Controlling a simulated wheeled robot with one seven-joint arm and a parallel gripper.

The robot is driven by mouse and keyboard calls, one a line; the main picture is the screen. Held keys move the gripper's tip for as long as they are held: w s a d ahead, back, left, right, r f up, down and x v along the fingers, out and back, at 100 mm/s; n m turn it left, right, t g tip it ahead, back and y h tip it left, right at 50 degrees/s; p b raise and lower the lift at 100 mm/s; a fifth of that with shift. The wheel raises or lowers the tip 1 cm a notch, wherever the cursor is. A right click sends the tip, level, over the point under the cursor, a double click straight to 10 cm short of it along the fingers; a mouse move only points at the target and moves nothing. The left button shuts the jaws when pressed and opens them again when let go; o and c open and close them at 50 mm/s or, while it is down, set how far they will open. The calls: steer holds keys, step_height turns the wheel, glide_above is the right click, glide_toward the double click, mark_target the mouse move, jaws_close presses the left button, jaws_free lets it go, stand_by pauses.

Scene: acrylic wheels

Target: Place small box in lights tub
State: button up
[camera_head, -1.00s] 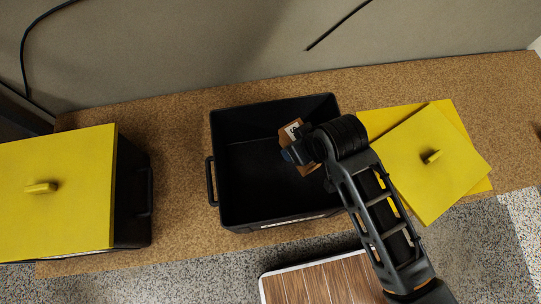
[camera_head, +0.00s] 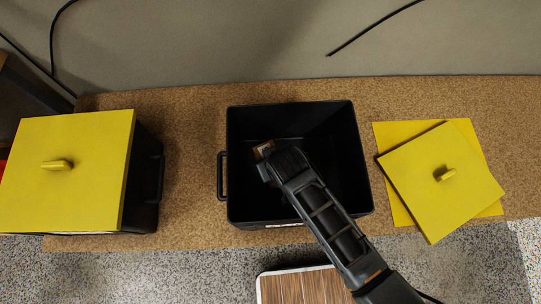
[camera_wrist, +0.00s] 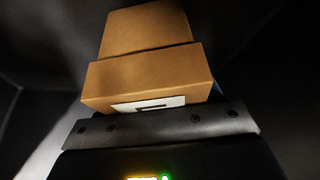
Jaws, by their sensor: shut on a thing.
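The small box (camera_wrist: 150,75) is brown cardboard with a white label, and it fills the middle of the wrist view. In the head view only a bit of the box (camera_head: 264,149) shows past my gripper (camera_head: 268,163). My gripper is shut on the box and holds it inside the open black tub (camera_head: 222,178). Dark tub walls surround the box in the wrist view. My wrist hides most of the box in the head view. I cannot tell whether the box touches the tub floor. A white label on the tub's front is partly hidden by my arm.
A second black tub with a yellow lid (camera_head: 95,150) stands at the left. Loose yellow lids (camera_head: 440,180) lie stacked on the cork surface (camera_head: 190,130) at the right. A wooden-topped thing (camera_head: 300,287) stands in front. A grey wall (camera_head: 230,45) is behind.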

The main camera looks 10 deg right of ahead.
steer(key=shift+f, duration=0.15)
steer(key=o, duration=1.3)
steer(key=shift+v, duration=3.9)
